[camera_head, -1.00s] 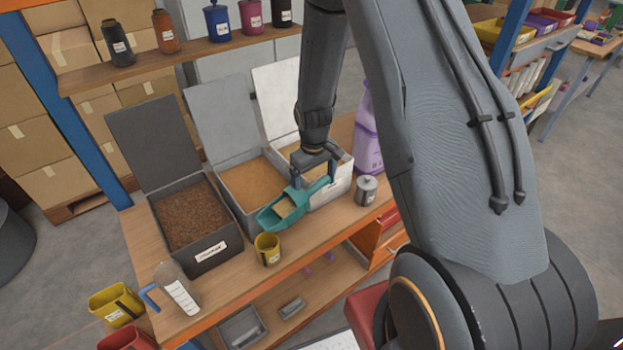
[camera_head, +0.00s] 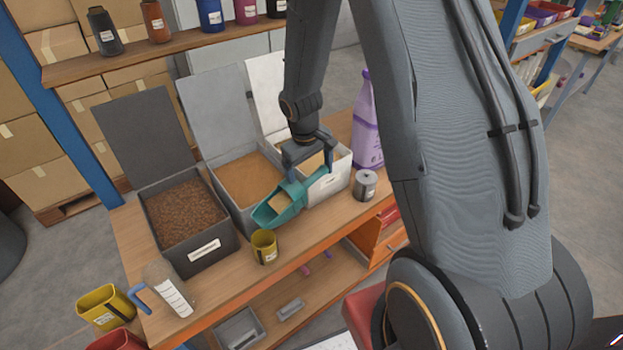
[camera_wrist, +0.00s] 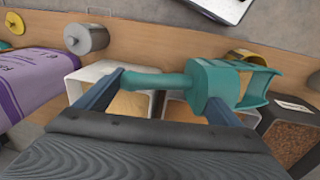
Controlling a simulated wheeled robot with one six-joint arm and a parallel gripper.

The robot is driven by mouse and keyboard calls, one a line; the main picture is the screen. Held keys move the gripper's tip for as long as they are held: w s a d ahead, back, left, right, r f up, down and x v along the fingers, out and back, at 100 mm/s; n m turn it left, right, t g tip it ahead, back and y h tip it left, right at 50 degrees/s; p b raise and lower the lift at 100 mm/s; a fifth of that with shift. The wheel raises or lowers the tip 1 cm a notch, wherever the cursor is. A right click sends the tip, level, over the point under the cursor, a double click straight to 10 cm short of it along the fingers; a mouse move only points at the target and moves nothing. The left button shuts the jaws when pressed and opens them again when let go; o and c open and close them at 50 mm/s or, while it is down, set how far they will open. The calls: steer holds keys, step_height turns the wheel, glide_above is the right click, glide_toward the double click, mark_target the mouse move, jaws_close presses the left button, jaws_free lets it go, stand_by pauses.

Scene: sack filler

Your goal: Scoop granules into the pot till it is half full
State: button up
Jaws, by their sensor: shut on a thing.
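My gripper (camera_head: 312,172) is shut on the handle of a teal scoop (camera_head: 277,208). The scoop holds some tan granules and hangs above the front of the grey middle bin, its mouth to the lower left. The yellow pot (camera_head: 264,246) stands upright on the bench just below and in front of the scoop's mouth, apart from it. I cannot tell how full the pot is. In the wrist view the scoop (camera_wrist: 207,85) lies across the fingers, and the pot (camera_wrist: 246,57) is partly hidden behind it.
Open-lidded bins stand in a row: a dark one (camera_head: 205,258) with brown granules, a grey one (camera_head: 232,207) with tan granules, and a white one (camera_head: 335,184).

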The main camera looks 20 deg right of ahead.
steer(key=shift+s+a+r+t+h+b, duration=0.15)
steer(key=shift+r+h+b, duration=0.35)
steer(key=shift+b, duration=0.95)
steer(key=shift+a+r+t+h+b, duration=0.15)
steer(key=shift+a+r+h+b, duration=0.3)
steer(key=shift+b, duration=1)
steer(key=shift+d+r, duration=0.15)
steer(key=shift+r+b, duration=0.35)
steer(key=shift+b, duration=0.35)
steer(key=shift+s+a+r+h+b, duration=0.1)
steer(key=shift+a+r+h+b, duration=0.25)
steer(key=shift+b, duration=0.4)
steer(key=shift+s+a+r+t+h+b, duration=0.15)
steer(key=shift+r+t+h+b, duration=0.15)
steer(key=shift+r+b, duration=0.35)
steer(key=shift+b, duration=0.3)
steer(key=shift+r, duration=0.1)
